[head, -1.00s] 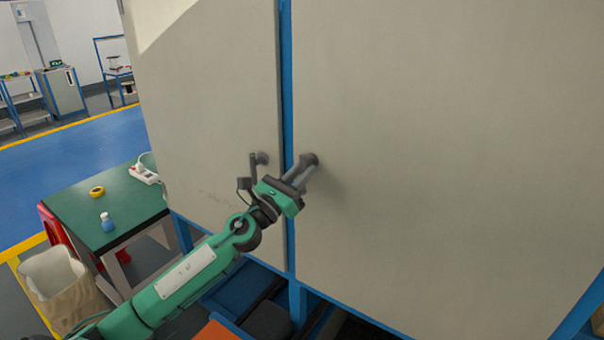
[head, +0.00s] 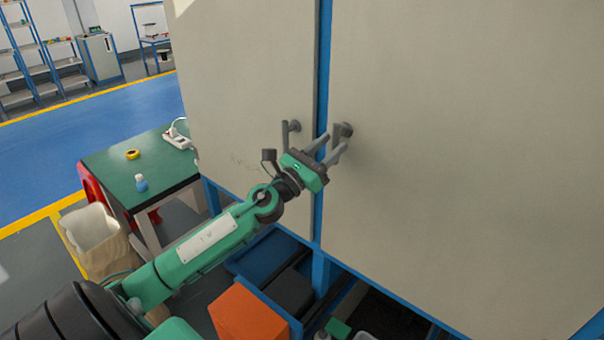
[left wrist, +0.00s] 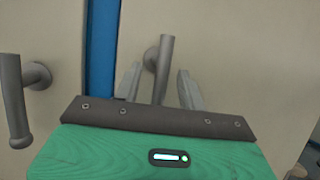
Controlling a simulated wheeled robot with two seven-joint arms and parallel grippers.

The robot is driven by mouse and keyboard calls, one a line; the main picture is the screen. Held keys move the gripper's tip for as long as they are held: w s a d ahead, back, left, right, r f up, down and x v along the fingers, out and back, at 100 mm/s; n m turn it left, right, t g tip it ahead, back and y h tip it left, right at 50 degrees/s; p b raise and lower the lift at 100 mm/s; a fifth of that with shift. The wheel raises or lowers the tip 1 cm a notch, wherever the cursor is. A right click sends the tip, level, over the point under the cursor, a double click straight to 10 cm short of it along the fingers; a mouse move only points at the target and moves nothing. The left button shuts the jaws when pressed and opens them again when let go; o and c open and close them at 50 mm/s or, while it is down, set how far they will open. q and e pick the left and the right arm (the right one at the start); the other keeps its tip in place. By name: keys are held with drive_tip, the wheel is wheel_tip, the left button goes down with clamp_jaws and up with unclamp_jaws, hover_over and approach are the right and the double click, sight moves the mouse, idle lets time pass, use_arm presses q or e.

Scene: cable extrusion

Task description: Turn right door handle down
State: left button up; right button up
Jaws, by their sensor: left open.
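The right door handle (head: 346,129) is a dark grey lever on the large beige right door (head: 450,150), close to the blue post between the doors. In the left wrist view the right handle (left wrist: 166,60) stands near vertical between the two fingers. My left gripper (head: 329,148) is open at this handle, its fingers apart on either side of the lever. The left wrist view shows the open fingers (left wrist: 159,72) with a gap to the lever on both sides. The lever's lower part is hidden behind the gripper body. My right gripper is not in view.
The left door handle (head: 291,131) is just left of the blue post (head: 323,60), close to my gripper. It also shows in the left wrist view (left wrist: 15,100). A green table (head: 140,170) stands at left. An orange box (head: 240,313) lies below.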

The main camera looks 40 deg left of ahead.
use_arm(q)
drive_tip(key=b+v, duration=0.5)
drive_tip(key=v, duration=0.6)
drive_tip(key=shift+s+f, duration=0.2)
drive_tip(key=shift+s, duration=0.1)
drive_tip(key=shift+a, duration=0.15)
